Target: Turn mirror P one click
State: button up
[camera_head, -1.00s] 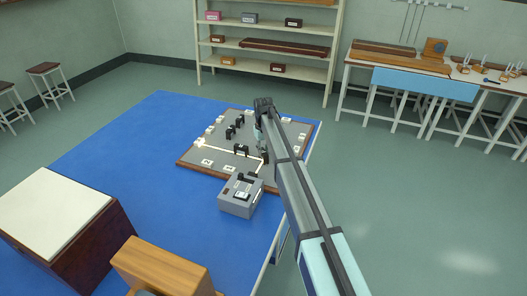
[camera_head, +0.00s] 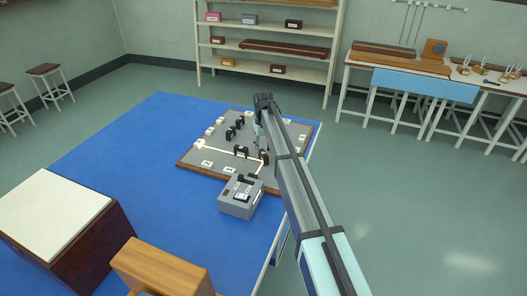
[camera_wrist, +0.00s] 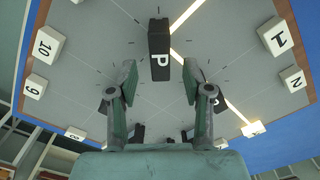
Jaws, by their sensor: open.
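Mirror P is a black upright block (camera_wrist: 159,45) with a white P, at the top middle of the wrist view. A light beam meets it and leaves at an angle. In the head view a black block (camera_head: 264,158) at the beam's bend looks like this mirror. My gripper (camera_wrist: 158,88) is open and empty, its two fingers spread to left and right just below the mirror in the wrist view. They do not appear to touch it. In the head view my gripper (camera_head: 259,140) is over the board, partly hidden by my arm.
The grey board (camera_head: 218,172) lies on a blue table (camera_head: 130,150). White numbered blocks, including 10 (camera_wrist: 47,45) and 1 (camera_wrist: 275,36), stand around its edge. Other black blocks (camera_head: 241,150) stand on it. A grey box (camera_head: 240,198) sits at its front edge.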

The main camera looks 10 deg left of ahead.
aim_at(263, 153)
notch_tip(263, 153, up, 9)
dwell(0.3)
